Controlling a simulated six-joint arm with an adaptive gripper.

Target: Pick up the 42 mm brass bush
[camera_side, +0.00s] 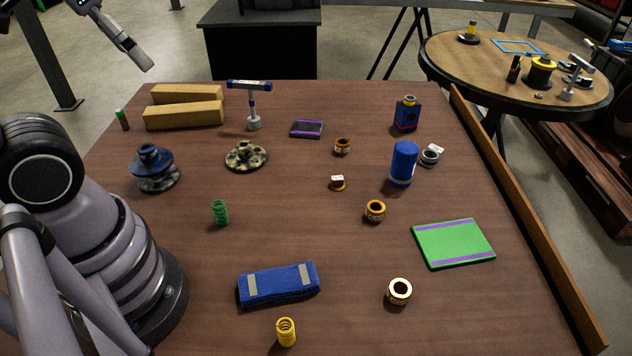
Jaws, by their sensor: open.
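Several brass-coloured bushes stand on the brown table. One bush (399,291) is at the front right and looks the largest, and one (375,211) is at the middle. A smaller one with a white label on top (338,184) and another (342,147) stand farther back. Their size markings are too small to read, so I cannot tell which is 42 mm. My gripper (137,57) is at the top left, high up, far from all the bushes. It is open, with nothing seen in it.
A blue can (403,163) and a silver ring with a label (430,157) stand right of the bushes. A green pad (453,243), blue cloth (278,284), yellow spring (286,332) and green spring (220,212) lie around. A wooden rail (520,205) edges the right side.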

